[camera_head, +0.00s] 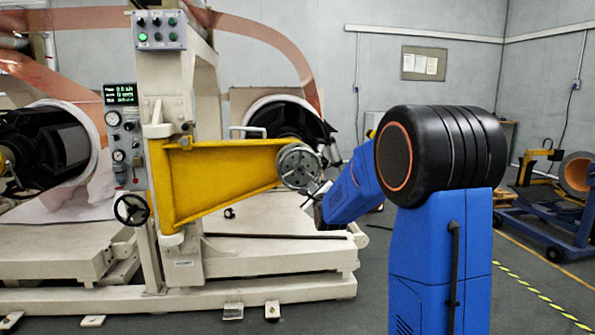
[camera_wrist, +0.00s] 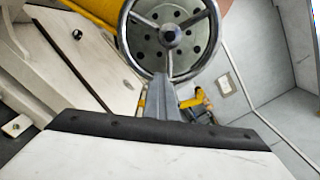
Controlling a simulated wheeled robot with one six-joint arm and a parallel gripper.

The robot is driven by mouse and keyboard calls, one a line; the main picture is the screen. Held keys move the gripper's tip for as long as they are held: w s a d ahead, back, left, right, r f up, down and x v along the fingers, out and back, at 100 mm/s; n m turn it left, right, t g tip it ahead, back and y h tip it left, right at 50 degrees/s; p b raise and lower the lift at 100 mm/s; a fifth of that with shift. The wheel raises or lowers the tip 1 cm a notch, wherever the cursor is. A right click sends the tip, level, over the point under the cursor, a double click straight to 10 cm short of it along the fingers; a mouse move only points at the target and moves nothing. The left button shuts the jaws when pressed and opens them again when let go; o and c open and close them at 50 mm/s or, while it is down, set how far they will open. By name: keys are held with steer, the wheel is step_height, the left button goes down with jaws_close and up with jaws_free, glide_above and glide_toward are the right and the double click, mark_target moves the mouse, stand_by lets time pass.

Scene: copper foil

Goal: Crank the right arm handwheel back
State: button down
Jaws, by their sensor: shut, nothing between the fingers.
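The yellow swing arm (camera_head: 222,178) reaches right from the cream machine frame. A round grey metal end plate with holes (camera_head: 299,166) sits at its tip. In the wrist view a handwheel (camera_wrist: 207,58) with a shiny rim, spokes and a dark hub stands before this plate, at the top of the picture. My gripper (camera_wrist: 160,80) is shut and empty. Its fingertips overlap the lower rim of the handwheel in the picture; I cannot tell whether they touch it. In the head view my blue arm reaches to the plate's lower right, and the fingers are not clear.
A smaller black handwheel (camera_head: 131,208) is on the machine's left side, below a gauge panel (camera_head: 122,135). A cream base (camera_head: 270,250) extends under the yellow arm. A blue cart (camera_head: 555,215) stands at the right. Grey floor is free between cart and machine, beyond my arm.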

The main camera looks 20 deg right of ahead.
mark_target(287, 156)
steer(key=d+r, duration=0.1)
steer(key=r, duration=0.2)
steer(key=d+r, duration=0.1)
steer(key=r, duration=0.2)
steer(key=s+d+r, duration=0.1)
steer(key=r, duration=0.2)
steer(key=shift+d, duration=0.15)
steer(key=a+r, duration=0.1)
steer(key=a, duration=0.1)
steer(key=w+a+r, duration=0.1)
steer(key=a+r, duration=0.1)
steer(key=a, duration=0.1)
steer(key=w+a+r, duration=0.1)
steer(key=a+r, duration=0.1)
steer(key=a, duration=0.1)
steer(key=shift+w, duration=0.2)
steer(key=shift+w+a+f, duration=0.1)
steer(key=shift+w+a, duration=0.05)
steer(key=shift+a, duration=0.45)
steer(key=shift+w+a, duration=0.15)
steer(key=shift+a, duration=0.4)
steer(key=shift+w+a+f, duration=0.2)
steer(key=shift+a+f, duration=0.25)
steer(key=shift+a, duration=0.2)
steer(key=shift+w+a+f, duration=0.15)
steer(key=shift+a+f, duration=0.25)
steer(key=shift+a, duration=0.2)
steer(key=a+f, duration=0.3)
steer(key=f, duration=0.4)
steer(key=shift+w, duration=0.45)
